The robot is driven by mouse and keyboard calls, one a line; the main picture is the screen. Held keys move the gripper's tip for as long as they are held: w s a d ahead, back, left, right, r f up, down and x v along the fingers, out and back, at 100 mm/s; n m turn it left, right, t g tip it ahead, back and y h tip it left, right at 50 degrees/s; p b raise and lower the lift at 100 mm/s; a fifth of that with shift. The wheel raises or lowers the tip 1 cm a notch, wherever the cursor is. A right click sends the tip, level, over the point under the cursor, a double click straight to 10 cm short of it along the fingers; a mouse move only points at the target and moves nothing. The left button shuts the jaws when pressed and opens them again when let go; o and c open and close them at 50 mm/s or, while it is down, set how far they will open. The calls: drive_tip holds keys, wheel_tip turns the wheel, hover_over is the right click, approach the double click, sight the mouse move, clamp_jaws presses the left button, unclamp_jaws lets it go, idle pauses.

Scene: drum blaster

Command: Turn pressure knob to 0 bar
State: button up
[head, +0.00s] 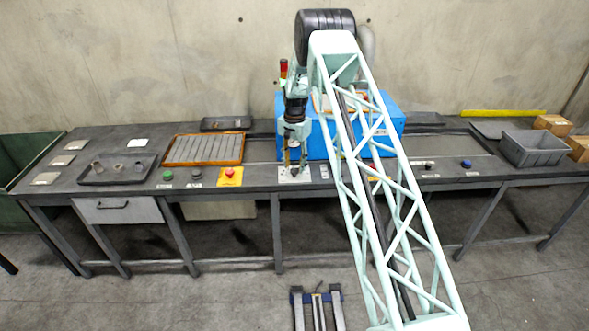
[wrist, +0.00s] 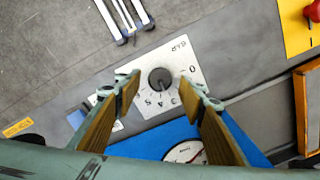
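The pressure knob (wrist: 160,78) is a dark round knob on a white dial plate (wrist: 188,55) marked with numbers and BAR. The 0 is at the plate's right side in the wrist view. I cannot tell surely which number the knob points to. My gripper (wrist: 160,84) is open, with one brown-padded finger on each side of the knob in the picture and visible gaps between. Whether the fingertips are level with the knob is unclear. In the head view my gripper (head: 293,163) points down over the dial plate (head: 294,175) and hides the knob.
A round gauge (wrist: 186,152) on the blue box (wrist: 150,142) lies close to the gripper. A red button on a yellow plate (head: 230,177), a green button (head: 168,175) and an orange-edged tray (head: 205,149) are to the left. A blue button (head: 466,163) is at right.

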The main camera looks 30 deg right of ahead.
drive_tip(key=shift+f, duration=0.95)
drive_tip(key=shift+c, duration=0.5)
drive_tip(key=c, duration=0.7)
